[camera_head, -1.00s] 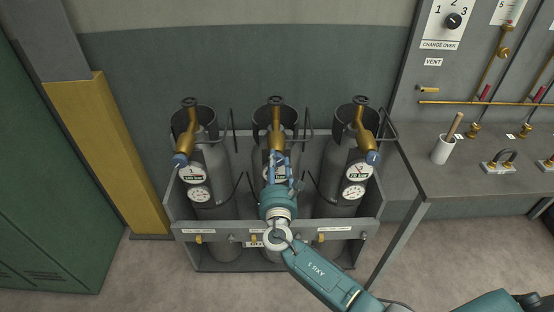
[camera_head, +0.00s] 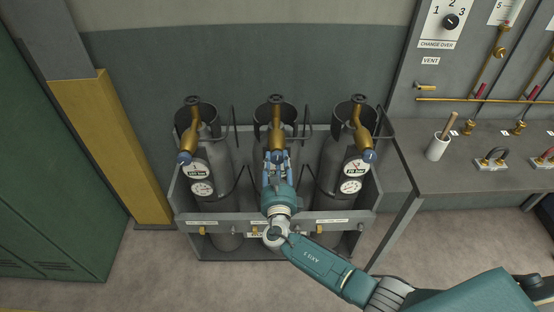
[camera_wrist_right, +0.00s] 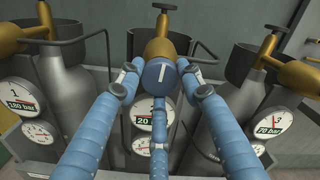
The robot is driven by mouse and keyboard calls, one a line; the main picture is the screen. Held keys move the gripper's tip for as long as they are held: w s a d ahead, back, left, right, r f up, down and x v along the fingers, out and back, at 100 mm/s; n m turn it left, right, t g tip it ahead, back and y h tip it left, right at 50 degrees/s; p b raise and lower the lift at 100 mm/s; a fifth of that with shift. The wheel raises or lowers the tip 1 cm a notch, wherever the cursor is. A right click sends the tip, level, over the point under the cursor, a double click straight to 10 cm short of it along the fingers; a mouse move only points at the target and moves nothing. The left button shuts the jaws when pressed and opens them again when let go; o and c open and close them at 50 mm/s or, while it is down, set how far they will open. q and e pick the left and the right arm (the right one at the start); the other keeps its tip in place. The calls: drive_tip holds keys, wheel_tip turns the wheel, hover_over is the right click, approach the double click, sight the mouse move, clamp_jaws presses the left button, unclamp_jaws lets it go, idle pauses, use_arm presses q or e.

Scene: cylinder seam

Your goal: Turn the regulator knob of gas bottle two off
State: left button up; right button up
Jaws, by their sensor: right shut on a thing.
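Gas bottle two (camera_head: 261,148) stands in the middle of a rack of three. In the right wrist view its gauge (camera_wrist_right: 153,108) reads "2" and "20 bar". Its blue regulator knob (camera_wrist_right: 160,73) sits at the front end of a brass valve and faces the camera, its white mark near upright with a slight tilt. My right gripper (camera_head: 275,158) is at this knob; in the right wrist view its blue fingers (camera_wrist_right: 161,88) close around the knob from left, right and below. It is shut on the knob. In the head view the gripper hides the knob and gauges. My left gripper is not in view.
Bottle one (camera_head: 203,165) with its knob (camera_head: 184,157) stands left, and bottle three (camera_head: 345,160) with its knob (camera_head: 369,156) right. Black guard bars (camera_head: 234,125) rise beside the valves. A grey bench (camera_head: 475,190) with a white cup (camera_head: 437,147) is at the right.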

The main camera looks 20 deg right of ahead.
drive_tip(key=shift+s+d+f+n, duration=0.2)
drive_tip(key=shift+f+n, duration=0.1)
drive_tip(key=shift+f, duration=0.15)
drive_tip(key=o, duration=1.1)
drive_tip(key=shift+o, duration=0.2)
drive_tip(key=shift+w+r, duration=0.15)
drive_tip(key=shift+s+a, duration=0.15)
drive_tip(key=shift+s, duration=0.25)
drive_tip(key=v, duration=1.1)
